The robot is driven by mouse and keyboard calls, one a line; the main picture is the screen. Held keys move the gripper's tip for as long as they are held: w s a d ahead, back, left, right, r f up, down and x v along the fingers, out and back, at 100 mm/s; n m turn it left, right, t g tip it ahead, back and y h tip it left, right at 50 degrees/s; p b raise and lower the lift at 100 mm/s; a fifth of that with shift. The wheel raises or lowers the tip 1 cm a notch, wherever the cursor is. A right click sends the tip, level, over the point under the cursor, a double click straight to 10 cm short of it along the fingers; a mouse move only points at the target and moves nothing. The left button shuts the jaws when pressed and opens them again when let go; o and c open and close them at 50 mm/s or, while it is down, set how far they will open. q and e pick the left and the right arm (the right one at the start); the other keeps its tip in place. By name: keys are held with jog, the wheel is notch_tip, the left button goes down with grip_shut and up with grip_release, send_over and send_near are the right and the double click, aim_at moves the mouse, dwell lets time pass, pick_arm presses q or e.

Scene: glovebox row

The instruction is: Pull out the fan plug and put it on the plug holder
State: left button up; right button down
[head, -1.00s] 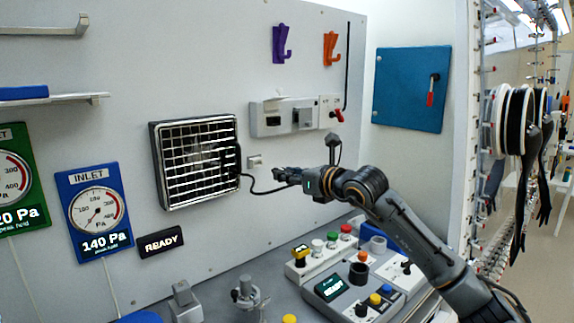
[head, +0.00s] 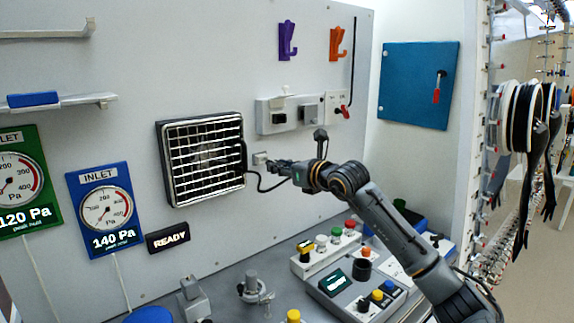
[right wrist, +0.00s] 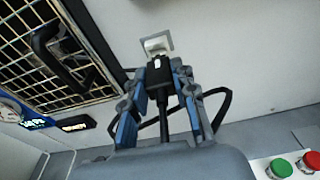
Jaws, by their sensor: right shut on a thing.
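The black fan plug (right wrist: 160,76) is between the fingers of my right gripper (right wrist: 160,84), which is shut on it. Its dark cable hangs down between the fingers. A small pale block on the wall, which looks like the plug holder (right wrist: 157,44), is right in front of the plug; I cannot tell whether they touch. In the head view my right gripper (head: 273,167) is just right of and below that block (head: 260,158). The fan (head: 200,160) is on the wall to the left, and its cable (head: 265,187) loops to my gripper. My left gripper is not in view.
A wall outlet strip (head: 290,113) with a red switch lever is above my gripper. Purple (head: 287,40) and orange (head: 337,43) hooks are higher up. Below, the bench holds a button box (head: 328,250) and a control panel (head: 352,290). Wall around the block is clear.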

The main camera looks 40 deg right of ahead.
aim_at(273, 161)
jog(key=shift+w, duration=0.35)
jog(key=shift+b, duration=0.55)
dwell(1.5)
jog(key=shift+w+a+r+p, duration=0.15)
jog(key=shift+w+p, duration=0.6)
jog(key=shift+w, duration=0.6)
dwell(0.4)
jog(key=c, duration=1)
grip_release()
jog(key=shift+w+a, duration=0.1)
jog(key=shift+w, duration=0.05)
jog(key=shift+s+d+r, duration=0.15)
jog(key=shift+s+r, duration=0.1)
jog(key=shift+s, duration=1.75)
jog(key=shift+s+d+r, duration=0.2)
jog(key=shift+s+r, duration=0.05)
jog(key=shift+s, duration=1.75)
jog(key=shift+s+d+r, duration=0.15)
jog(key=shift+s+r, duration=0.1)
jog(key=shift+s, duration=1.75)
